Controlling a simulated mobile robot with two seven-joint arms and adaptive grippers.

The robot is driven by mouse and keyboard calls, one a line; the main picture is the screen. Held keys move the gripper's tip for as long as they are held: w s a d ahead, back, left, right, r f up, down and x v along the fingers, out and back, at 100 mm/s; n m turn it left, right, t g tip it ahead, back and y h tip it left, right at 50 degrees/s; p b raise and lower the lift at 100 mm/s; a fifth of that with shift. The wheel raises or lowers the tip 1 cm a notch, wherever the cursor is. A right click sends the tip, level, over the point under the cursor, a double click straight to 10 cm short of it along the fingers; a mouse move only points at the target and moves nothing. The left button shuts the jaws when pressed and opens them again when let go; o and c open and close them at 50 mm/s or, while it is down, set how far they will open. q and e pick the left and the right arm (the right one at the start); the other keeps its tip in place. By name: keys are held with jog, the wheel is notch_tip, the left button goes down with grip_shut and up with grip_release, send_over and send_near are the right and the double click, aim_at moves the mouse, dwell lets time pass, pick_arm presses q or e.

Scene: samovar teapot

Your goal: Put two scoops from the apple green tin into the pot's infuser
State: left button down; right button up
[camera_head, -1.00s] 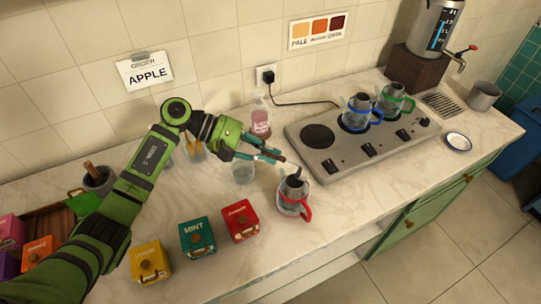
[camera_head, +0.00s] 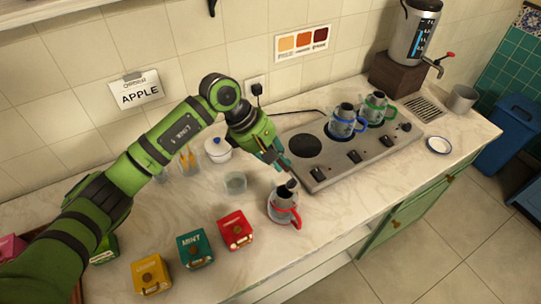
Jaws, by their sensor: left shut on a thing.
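A steel and glass pot with a red handle (camera_head: 285,212) stands upright on the counter in front of the hob. My left gripper (camera_head: 276,160) is above it, its teal fingers shut on a small dark scoop (camera_head: 289,184). The scoop's bowl is at the pot's mouth and looks tilted; whether it holds leaves is too small to tell. The infuser inside the pot cannot be made out. A green tin (camera_head: 104,251), likely the apple one, shows at the left, mostly hidden behind my left arm. My right gripper is not in view.
Yellow (camera_head: 151,274), teal mint (camera_head: 195,249) and red (camera_head: 235,231) tins stand along the front. A glass (camera_head: 235,183) is left of the pot. The hob (camera_head: 321,172) behind carries blue-handled (camera_head: 345,121) and green-handled (camera_head: 374,108) pots. A saucer (camera_head: 438,145) lies right.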

pick_arm(q)
jog(key=d+r+y, duration=0.1)
jog(key=d+y, duration=0.1)
jog(key=shift+d+r+y+p, duration=0.1)
jog(key=shift+r+y+p, duration=0.1)
jog(key=shift+y+p, duration=0.15)
jog(key=shift+d+r+y, duration=0.65)
jog(key=shift+d+y, duration=0.1)
jog(key=shift+y, duration=0.2)
jog(key=shift+d+r+y, duration=0.6)
jog(key=shift+d+y, duration=0.15)
jog(key=shift+y, duration=0.15)
